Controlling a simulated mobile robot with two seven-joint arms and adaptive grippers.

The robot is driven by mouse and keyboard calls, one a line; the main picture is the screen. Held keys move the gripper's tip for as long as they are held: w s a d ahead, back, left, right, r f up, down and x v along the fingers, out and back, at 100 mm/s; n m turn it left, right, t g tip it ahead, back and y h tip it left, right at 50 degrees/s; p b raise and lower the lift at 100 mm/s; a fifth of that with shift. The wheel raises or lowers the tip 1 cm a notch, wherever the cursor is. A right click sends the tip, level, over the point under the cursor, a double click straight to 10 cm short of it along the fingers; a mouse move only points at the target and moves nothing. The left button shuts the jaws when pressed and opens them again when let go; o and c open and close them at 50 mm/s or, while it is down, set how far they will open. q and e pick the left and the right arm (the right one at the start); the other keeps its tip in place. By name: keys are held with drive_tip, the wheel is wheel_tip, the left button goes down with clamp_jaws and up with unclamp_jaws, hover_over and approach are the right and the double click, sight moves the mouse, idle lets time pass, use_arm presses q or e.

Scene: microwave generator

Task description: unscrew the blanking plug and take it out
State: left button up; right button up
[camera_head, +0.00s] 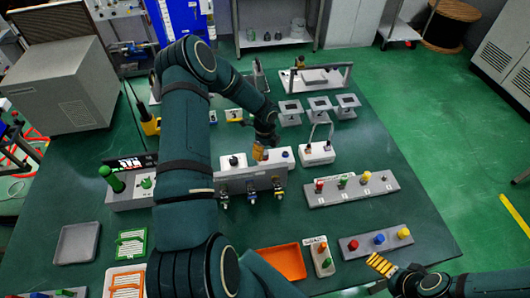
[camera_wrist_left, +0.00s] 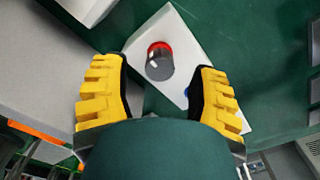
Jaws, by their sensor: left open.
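A dark grey cylindrical cap with a red ring (camera_wrist_left: 159,62), apparently the blanking plug, stands on a white box (camera_wrist_left: 185,35) in the left wrist view. My left gripper (camera_wrist_left: 158,70) is open, with its yellow fingers on either side of the cap and apart from it. In the head view my left gripper (camera_head: 260,152) is over the left end of the white box (camera_head: 276,162) and hides the cap there. A blue spot shows on the box beside the right finger. My right gripper (camera_head: 382,265) is at the lower right, away from the box; its opening is unclear.
A similar white box with a black knob (camera_head: 233,161) stands just left, and a grey block with several valves (camera_head: 250,183) in front. An orange tray (camera_head: 284,262) and button panels (camera_head: 376,240) lie nearer.

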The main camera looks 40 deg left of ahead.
use_arm(q)
drive_tip(key=shift+f, duration=0.9)
clamp_jaws()
